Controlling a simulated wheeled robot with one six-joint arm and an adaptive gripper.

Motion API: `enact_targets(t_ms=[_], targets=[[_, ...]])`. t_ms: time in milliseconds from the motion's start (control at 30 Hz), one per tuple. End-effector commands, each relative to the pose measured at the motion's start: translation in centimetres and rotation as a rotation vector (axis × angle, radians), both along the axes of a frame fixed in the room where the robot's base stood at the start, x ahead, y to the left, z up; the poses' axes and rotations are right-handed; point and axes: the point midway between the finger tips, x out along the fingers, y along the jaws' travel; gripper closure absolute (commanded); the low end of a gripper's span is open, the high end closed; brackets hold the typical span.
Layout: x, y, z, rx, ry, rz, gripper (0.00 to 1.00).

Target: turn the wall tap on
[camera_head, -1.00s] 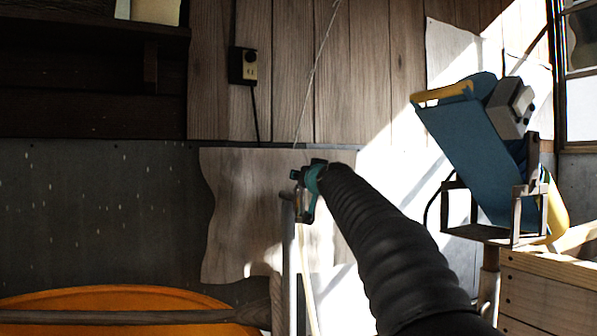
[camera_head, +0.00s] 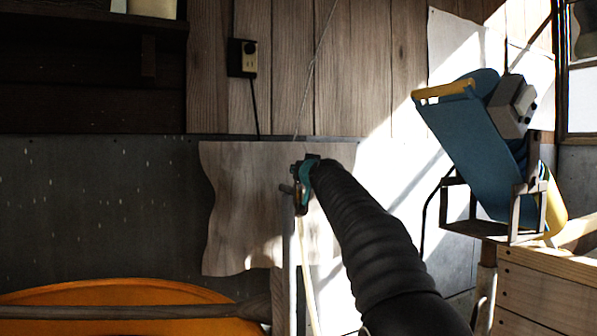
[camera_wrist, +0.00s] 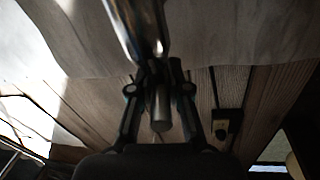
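The wall tap is small and partly hidden by my gripper in the head view. A grey metal upright pipe (camera_head: 289,245) stands below it, against the light wood panel. In the wrist view, a shiny metal pipe (camera_wrist: 143,25) comes down from the top, and a short round metal bar (camera_wrist: 161,108), seemingly the tap's handle, lies between my fingers. My gripper (camera_head: 301,186), dark with teal parts, is at the top of the pipe. In the wrist view, my gripper (camera_wrist: 162,68) has its fingertips close on both sides of the bar, apparently touching it.
A thin pale hose (camera_head: 307,270) hangs beside the pipe. An orange round thing (camera_head: 130,292) and a wooden pole (camera_head: 130,312) lie at the lower left. A blue machine (camera_head: 465,145) stands right of my arm, above a wooden crate (camera_head: 545,290). A wall socket (camera_head: 243,59) is above.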

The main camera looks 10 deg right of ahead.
Motion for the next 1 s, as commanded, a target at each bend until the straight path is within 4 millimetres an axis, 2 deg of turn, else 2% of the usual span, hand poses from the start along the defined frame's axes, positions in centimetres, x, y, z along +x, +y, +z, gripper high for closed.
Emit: enact_targets(t_ms=[433, 700, 1000], targets=[[0.2, -0.15, -0.6, 0.003, -0.001, 0.075, 1.0], [0.09, 0.02, -0.18, 0.001, 0.0, 0.173, 1.0], [-0.02, 0.17, -0.02, -0.001, 0.001, 0.191, 1.0]])
